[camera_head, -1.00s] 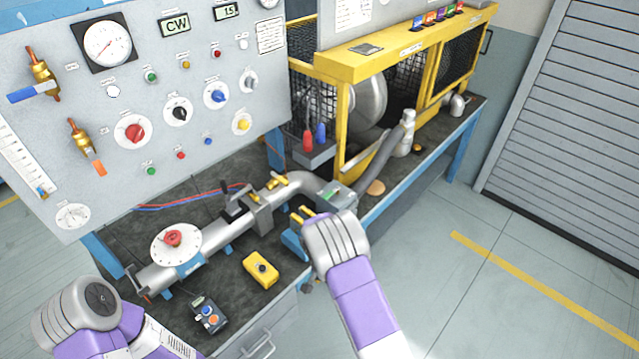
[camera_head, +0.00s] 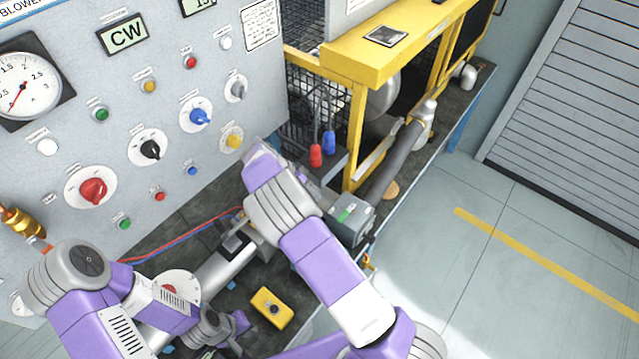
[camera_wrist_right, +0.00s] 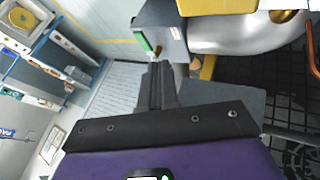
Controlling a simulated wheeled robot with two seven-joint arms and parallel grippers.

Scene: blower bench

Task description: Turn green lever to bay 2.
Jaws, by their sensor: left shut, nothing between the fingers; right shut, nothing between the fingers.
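A grey box with a green patch (camera_wrist_right: 142,42) also shows in the right wrist view, just beyond the fingertips. My right gripper (camera_wrist_right: 157,80) is shut and empty; I cannot tell if it touches the box. My left gripper (camera_head: 238,325) is shut and empty, low over the bench near a yellow button box.
A red-handled lever (camera_head: 315,155) and a blue-handled lever (camera_head: 328,143) stand by the yellow cage frame (camera_head: 358,120). The control panel (camera_head: 130,85) stands at the left. The yellow button box (camera_head: 272,307) and the pipe (camera_head: 222,268) are on the bench.

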